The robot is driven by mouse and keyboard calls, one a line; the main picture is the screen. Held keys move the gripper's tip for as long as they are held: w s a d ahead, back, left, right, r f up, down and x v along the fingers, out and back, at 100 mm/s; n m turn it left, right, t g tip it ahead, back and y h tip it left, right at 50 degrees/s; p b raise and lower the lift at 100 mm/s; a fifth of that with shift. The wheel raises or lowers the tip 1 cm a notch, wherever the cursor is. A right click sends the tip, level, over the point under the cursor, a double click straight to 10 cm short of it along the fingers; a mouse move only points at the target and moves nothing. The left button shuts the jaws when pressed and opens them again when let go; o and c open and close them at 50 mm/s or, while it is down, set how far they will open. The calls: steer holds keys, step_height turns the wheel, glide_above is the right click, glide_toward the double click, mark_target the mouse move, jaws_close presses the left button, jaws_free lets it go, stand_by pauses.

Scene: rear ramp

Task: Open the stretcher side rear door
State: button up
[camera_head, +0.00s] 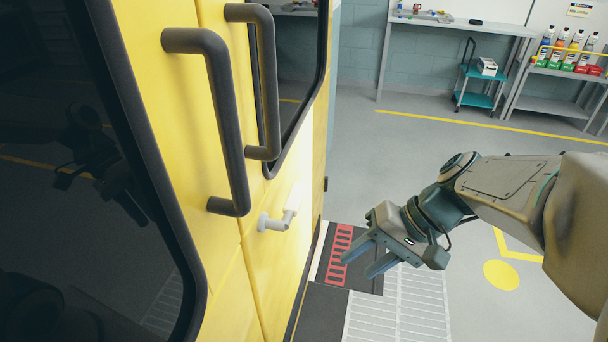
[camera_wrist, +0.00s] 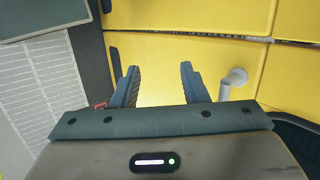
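The yellow rear doors (camera_head: 180,95) fill the left of the head view, with dark windows and a seam between the two leaves. They look closed. Two dark grab bars, a nearer one (camera_head: 228,130) and a farther one (camera_head: 268,85), stand on either side of the seam. Below them is a small light-grey door handle (camera_head: 277,221), also seen in the wrist view (camera_wrist: 232,82). My gripper (camera_head: 367,262) is to the right of the handle, apart from it. In the wrist view its two fingers (camera_wrist: 158,85) are spread and empty, facing the yellow panel, with the handle right of the right finger.
A dark step with a red grated patch (camera_head: 340,254) and a light slatted ramp (camera_head: 400,305) lie below my gripper. A teal cart (camera_head: 479,84), a workbench (camera_head: 460,25) and a shelf with bottles (camera_head: 560,75) stand at the back. The grey floor between is clear.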

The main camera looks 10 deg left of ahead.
steer(key=w+a+f+y+b, duration=0.3)
steer(key=w+y+b, duration=0.1)
steer(key=w+y, duration=0.1)
steer(key=m+t+y+b, duration=0.1)
steer(key=t+y+b, duration=0.3)
steer(key=y, duration=0.2)
glide_toward(293, 195)
steer(key=a, duration=0.3)
steer(key=w+a, duration=0.1)
steer(key=a, duration=0.2)
steer(key=a+p, duration=0.1)
steer(key=a, duration=0.3)
steer(key=shift+w+f, duration=0.3)
steer(key=shift+d, duration=0.1)
jaws_close()
